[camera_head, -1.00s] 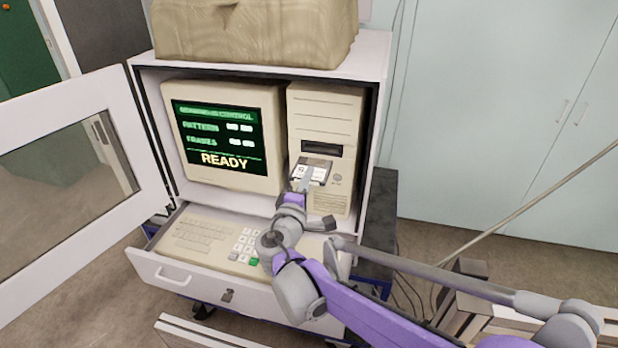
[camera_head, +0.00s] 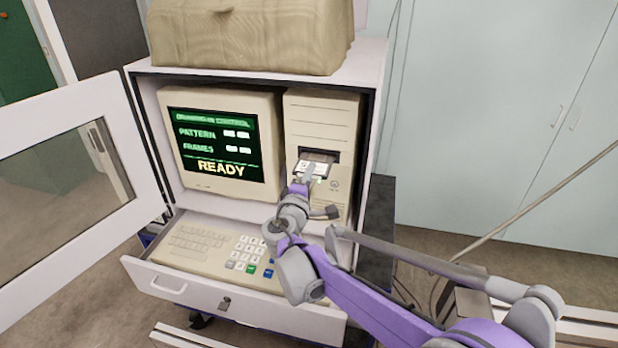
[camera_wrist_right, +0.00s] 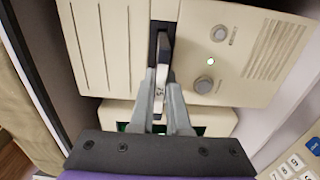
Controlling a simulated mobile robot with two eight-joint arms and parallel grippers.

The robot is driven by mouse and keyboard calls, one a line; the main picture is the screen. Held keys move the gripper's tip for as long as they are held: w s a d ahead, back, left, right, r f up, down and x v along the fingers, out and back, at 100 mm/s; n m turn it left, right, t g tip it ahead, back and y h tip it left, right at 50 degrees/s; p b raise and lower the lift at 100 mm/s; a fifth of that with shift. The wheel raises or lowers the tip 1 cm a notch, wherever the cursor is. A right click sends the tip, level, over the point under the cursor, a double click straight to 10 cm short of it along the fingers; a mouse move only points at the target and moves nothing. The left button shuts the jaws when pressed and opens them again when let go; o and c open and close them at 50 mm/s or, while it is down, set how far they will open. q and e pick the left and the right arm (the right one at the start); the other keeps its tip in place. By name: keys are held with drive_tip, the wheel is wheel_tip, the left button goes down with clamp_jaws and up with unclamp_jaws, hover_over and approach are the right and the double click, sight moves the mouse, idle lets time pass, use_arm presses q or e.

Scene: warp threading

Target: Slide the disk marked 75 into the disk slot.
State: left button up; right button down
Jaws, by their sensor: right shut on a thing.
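The disk (camera_head: 311,168) is a flat white-labelled square in my right gripper (camera_head: 308,177), level with the disk slot (camera_head: 334,157) of the beige computer tower. My left gripper is not in view.
The tower (camera_head: 320,112) stands beside a monitor (camera_head: 222,140) reading READY inside a white cabinet. A keyboard drawer (camera_head: 180,283) is pulled out below my right arm. The glazed cabinet door (camera_head: 150,190) stands open at the left.

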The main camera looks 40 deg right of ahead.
sight(318, 155)
drive_tip(key=shift+x, duration=3.1)
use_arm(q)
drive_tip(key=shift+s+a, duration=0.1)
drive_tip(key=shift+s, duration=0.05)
use_arm(e)
drive_tip(key=shift+r, duration=0.1)
drive_tip(key=shift+d, duration=0.1)
